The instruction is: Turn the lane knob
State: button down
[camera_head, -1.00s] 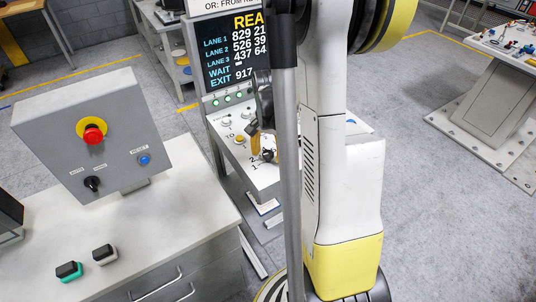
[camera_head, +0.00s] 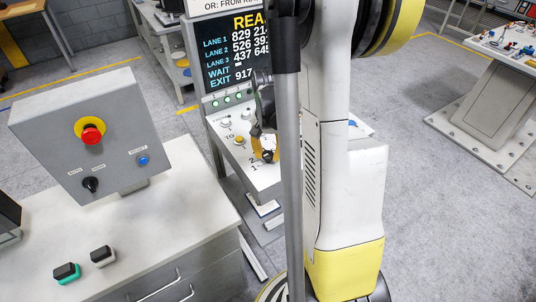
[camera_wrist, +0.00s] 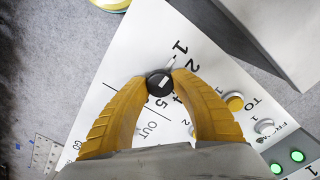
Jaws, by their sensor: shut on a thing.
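The lane knob (camera_wrist: 160,84) is a round black knob with a white mark, on a white slanted panel (camera_wrist: 112,70) with printed numbers and the word OUT. In the wrist view the yellow fingers of my gripper (camera_wrist: 158,86) are closed on the knob from both sides. The white mark points toward the printed numbers 1 and 2. In the head view my gripper (camera_head: 264,150) is at the panel (camera_head: 238,153), and the knob is mostly hidden by the fingers and my arm.
A screen (camera_head: 233,62) with lane numbers stands behind the panel. White and yellow buttons (camera_wrist: 235,102) and lit green lights (camera_wrist: 297,156) sit beside the knob. A grey control box (camera_head: 85,135) with a red stop button stands on the bench at left.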

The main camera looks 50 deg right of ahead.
aim_at(268, 154)
jog(key=c, duration=1)
grip_release()
notch_tip(268, 154, up, 12)
jog(key=s+a+f+n+t+b, duration=0.1)
jog(key=s+a+n+t+b, duration=0.1)
jog(key=a, duration=0.6)
jog(key=s+a+f+n+t+b, duration=0.1)
jog(key=a+n+t+b, duration=0.1)
jog(key=a+n, duration=0.3)
jog(key=s+a+f+n+t+b, duration=0.1)
jog(key=s+a+n+t+b, duration=0.1)
jog(key=a, duration=1)
jog(key=shift+s+a+f+n+t+b, duration=0.3)
jog(key=shift+n+t+b, duration=0.3)
jog(key=shift+n+b, duration=0.45)
